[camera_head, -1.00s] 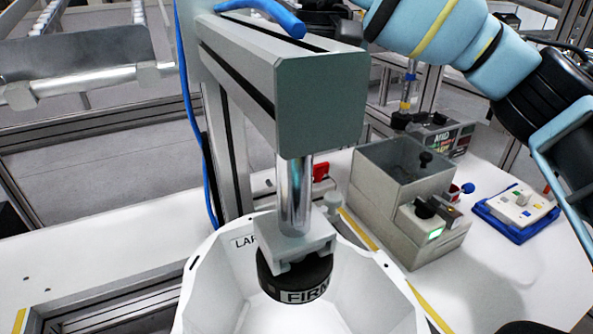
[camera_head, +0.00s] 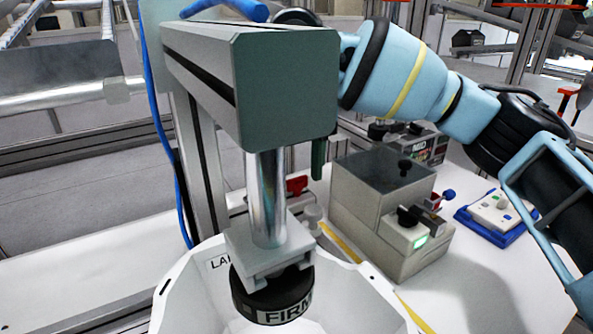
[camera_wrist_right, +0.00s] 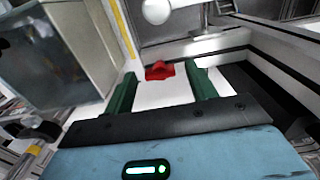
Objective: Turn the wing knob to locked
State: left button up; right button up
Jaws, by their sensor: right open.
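A red wing-shaped knob (camera_head: 297,185) shows behind the press column in the head view, partly hidden. It also shows in the right wrist view (camera_wrist_right: 159,70), between and beyond the fingertips. My right gripper (camera_wrist_right: 160,84) is open, with its two green fingers on either side of the knob in that picture and nothing between them. In the head view only one green finger of the right gripper (camera_head: 319,160) shows, just above and right of the knob; the press head hides the rest. The knob's lock marking cannot be read. My left gripper is not in view.
The press head (camera_head: 285,90) and its steel column (camera_head: 266,195) stand in front of the knob. A white shell (camera_head: 185,290) sits below a black pad marked FIRM (camera_head: 272,300). A grey box (camera_head: 350,205) and a blue tray (camera_head: 480,228) stand to the right.

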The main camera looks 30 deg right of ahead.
jog(key=shift+c, duration=0.5)
jog(key=c, duration=0.9)
